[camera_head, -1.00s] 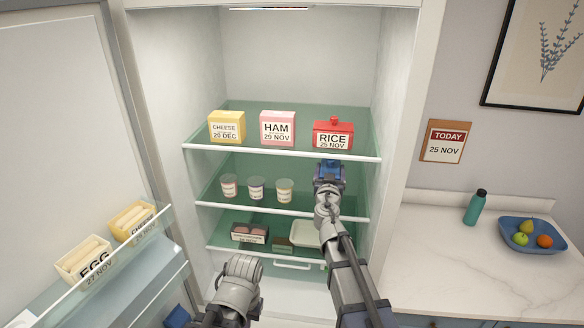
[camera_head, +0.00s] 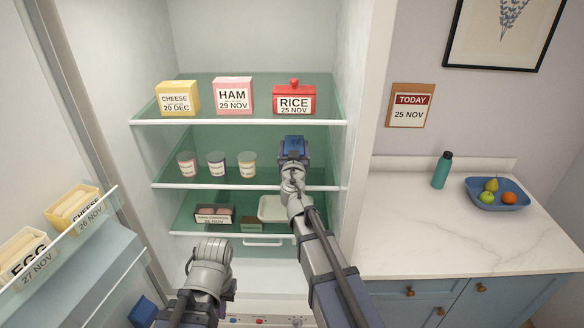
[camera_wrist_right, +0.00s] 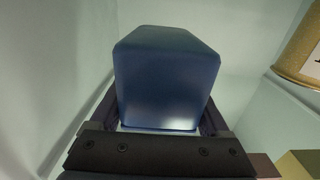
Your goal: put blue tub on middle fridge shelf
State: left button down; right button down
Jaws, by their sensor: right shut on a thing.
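The blue tub (camera_head: 292,142) is in my right gripper (camera_head: 293,155), in the fridge opening at the right part of the middle shelf. The right wrist view shows the tub (camera_wrist_right: 168,80) upright between both fingers. The middle shelf (camera_head: 215,184) has several small pots (camera_head: 217,164) on its left and centre. In the head view the tub appears above this shelf's front edge and below the top shelf; I cannot tell whether it touches the shelf. My left gripper (camera_head: 212,255) is low in front of the fridge; its fingers cannot be made out.
The top shelf (camera_head: 240,122) holds a cheese box (camera_head: 178,98), a ham box (camera_head: 233,95) and a red rice tub (camera_head: 294,100). The lower shelf holds a meat pack (camera_head: 214,214) and a white tray (camera_head: 272,208). The open door is left; the counter (camera_head: 420,225) is right.

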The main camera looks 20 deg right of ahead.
jog(key=shift+f+b, duration=1.8)
jog(key=shift+f, duration=0.35)
jog(key=shift+f, duration=0.2)
grip_release()
jog(key=shift+r, duration=0.1)
jog(key=shift+r, duration=0.15)
jog(key=v, duration=1.2)
